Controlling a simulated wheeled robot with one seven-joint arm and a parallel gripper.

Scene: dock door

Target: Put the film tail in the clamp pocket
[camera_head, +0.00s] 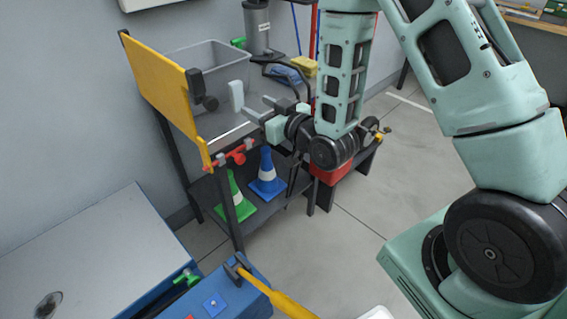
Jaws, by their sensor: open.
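My gripper (246,106) is open at the cart's near side, with pale grey finger pads. Nothing shows clearly between them. I cannot make out the film tail with certainty. A red fitting (238,152) sits on the cart's front edge below the gripper.
The cart (220,130) carries a grey bin (208,60), a dark canister (257,28) and a yellow sponge-like block (303,66). Green (233,205) and blue (267,178) cones stand on its lower shelf. A blue unit (225,298) with a yellow bar (281,297) is in the foreground. Floor at right centre is partly clear.

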